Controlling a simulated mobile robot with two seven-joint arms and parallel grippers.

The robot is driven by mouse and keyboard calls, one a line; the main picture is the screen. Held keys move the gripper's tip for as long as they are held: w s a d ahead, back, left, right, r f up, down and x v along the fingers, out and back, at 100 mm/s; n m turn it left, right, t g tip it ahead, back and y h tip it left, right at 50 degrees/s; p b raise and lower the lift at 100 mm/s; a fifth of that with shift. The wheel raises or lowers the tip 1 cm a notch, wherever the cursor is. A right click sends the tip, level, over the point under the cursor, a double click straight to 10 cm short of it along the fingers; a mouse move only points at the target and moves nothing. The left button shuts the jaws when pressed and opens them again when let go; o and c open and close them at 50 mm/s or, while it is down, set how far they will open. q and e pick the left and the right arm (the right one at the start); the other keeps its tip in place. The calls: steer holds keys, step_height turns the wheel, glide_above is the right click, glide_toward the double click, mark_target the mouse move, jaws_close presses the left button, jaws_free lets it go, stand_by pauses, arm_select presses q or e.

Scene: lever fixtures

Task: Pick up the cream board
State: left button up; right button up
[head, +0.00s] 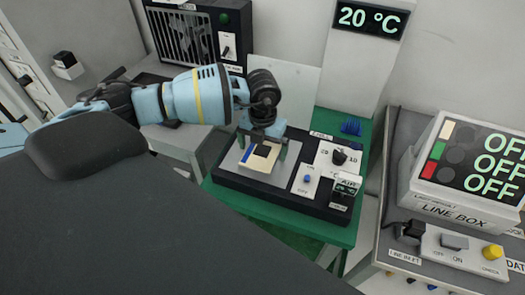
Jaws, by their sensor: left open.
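The cream board (257,162) lies on a light grey plate on the left part of a dark fixture (268,196). A blue strip and a dark patch show on the board. My left gripper (262,152) points down over the board, with its fingers apart on either side of it. I cannot tell whether the fingers touch the board or how high they are above the plate. The gripper body hides part of the board's far edge. My right gripper is not in view.
The fixture stands on a green table (348,236) and carries a black knob (339,157) and a blue button (307,179). A blue item (351,127) lies behind it. A line box (470,165) stands right; a black fan unit (198,33) stands behind the arm.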

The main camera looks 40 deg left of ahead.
mark_target(263, 150)
arm_select(q)
steer(key=c, duration=1)
steer(key=shift+r, duration=0.15)
steer(key=shift+r, duration=0.5)
step_height(263, 150, up, 3)
steer(key=shift+w+f, duration=0.1)
steer(key=shift+f, duration=0.1)
steer(key=s, duration=1)
steer(key=s+r, duration=0.1)
steer(key=s, duration=0.5)
steer(key=shift+s+a+r, duration=0.1)
steer(key=shift+a, duration=0.15)
